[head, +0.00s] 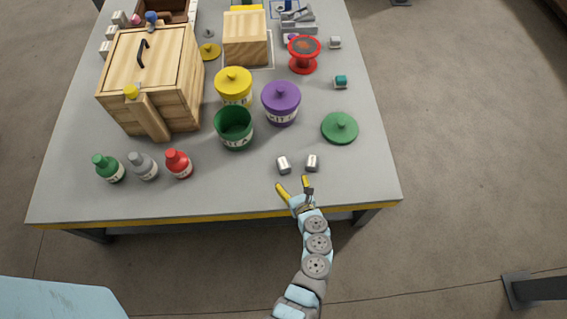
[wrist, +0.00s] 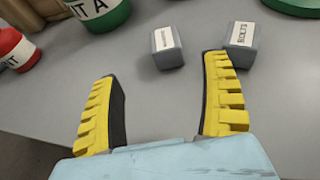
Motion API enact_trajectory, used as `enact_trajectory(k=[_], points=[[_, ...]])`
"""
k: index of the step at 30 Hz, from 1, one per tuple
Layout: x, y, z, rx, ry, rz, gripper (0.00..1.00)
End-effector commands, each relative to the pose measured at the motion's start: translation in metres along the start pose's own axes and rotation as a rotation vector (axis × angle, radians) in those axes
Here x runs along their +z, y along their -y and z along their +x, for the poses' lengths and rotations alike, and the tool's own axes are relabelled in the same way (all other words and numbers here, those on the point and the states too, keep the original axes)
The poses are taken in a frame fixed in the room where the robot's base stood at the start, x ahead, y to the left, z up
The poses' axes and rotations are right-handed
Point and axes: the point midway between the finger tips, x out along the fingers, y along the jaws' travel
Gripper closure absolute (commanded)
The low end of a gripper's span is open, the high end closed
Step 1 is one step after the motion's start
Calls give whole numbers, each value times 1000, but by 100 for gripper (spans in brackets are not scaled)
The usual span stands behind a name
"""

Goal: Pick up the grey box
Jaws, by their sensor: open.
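Two small grey boxes with white labels stand near the table's front edge. The left grey box (head: 283,165) is also in the wrist view (wrist: 168,48); its label is too small to read surely. The right grey box (head: 312,162), seen in the wrist view (wrist: 242,43), has a label that seems to read BOLTS. My gripper (head: 294,184) is open and empty, its yellow-padded fingers (wrist: 161,68) spread wide just short of the boxes. The left box lies ahead between the fingertips, nearer the right one. The right finger's tip overlaps the right box's edge in the wrist view; contact cannot be told.
A green lid (head: 340,128) lies right of the boxes, and an open green canister (head: 234,128) stands behind left. A red bottle (head: 178,163) stands farther left. A teal box (head: 341,82) and another light grey box (head: 335,42) are farther back. Table is clear around the boxes.

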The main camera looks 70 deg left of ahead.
Motion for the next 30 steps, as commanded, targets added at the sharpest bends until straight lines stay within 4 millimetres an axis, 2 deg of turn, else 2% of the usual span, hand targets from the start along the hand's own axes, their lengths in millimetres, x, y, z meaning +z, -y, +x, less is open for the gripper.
enact_trajectory(k=[3,15,26,30], points=[[-1,-1,17,5,2,-3,21],[-2,0,63,3,1,-2,21],[-2,1,79,1,0,-2,21],[-4,4,91,0,-2,-3,21]])
